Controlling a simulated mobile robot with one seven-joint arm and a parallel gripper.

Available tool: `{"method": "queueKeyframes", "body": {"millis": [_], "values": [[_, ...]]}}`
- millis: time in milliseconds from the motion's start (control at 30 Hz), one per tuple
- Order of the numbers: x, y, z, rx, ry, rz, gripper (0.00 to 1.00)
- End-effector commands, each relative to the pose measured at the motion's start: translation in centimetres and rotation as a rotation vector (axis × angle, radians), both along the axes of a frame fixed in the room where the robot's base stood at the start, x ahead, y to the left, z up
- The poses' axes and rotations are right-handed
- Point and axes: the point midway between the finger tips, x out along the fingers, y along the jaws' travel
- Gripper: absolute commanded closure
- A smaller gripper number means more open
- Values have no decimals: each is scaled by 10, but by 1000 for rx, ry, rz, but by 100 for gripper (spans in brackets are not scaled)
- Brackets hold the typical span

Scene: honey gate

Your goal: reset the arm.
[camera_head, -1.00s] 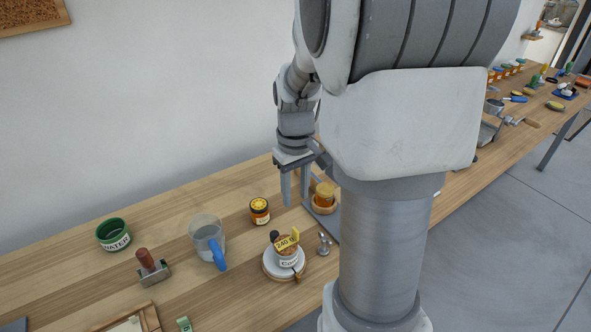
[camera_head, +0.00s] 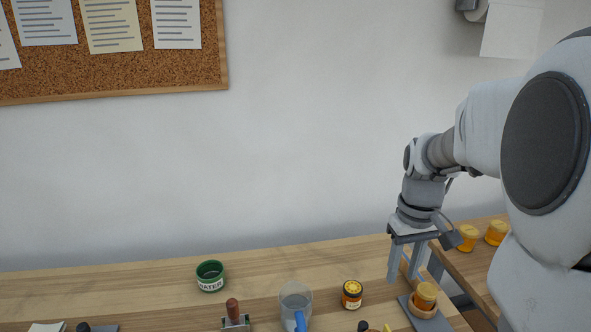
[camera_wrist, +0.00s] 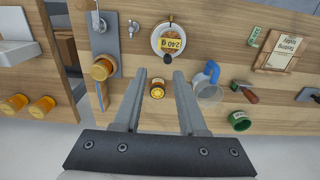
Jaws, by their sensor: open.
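My gripper (camera_head: 405,268) is open and empty above the right part of the wooden table in the head view. In the wrist view its two fingers (camera_wrist: 154,85) stand wide apart, pointing down toward the table. A small dark jar with a yellow lid (camera_wrist: 157,88) shows between the fingers in the wrist view, below them and not held. The same jar (camera_head: 351,294) stands left of the gripper in the head view. My arm reaches in from the right side of the head view.
A honey jar (camera_head: 425,296) sits on a wooden dish on a grey plate, close to the gripper. A glass jug with blue handle (camera_head: 296,304), a green WATER pot (camera_head: 210,276) and a wooden-handled tool (camera_head: 233,311) stand leftward. A labelled pot (camera_wrist: 171,43) shows in the wrist view.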

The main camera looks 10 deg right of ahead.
Motion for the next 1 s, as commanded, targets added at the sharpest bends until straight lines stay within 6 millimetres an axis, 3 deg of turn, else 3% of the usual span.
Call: {"method": "queueKeyframes", "body": {"millis": [167,500,800,1000], "values": [[-12,24,21,-18,-66,2,59],[-64,88,63,-35,-276,-12,59],[-110,125,72,-7,-438,-25,59],[-123,133,71,8,-484,-30,59]]}}
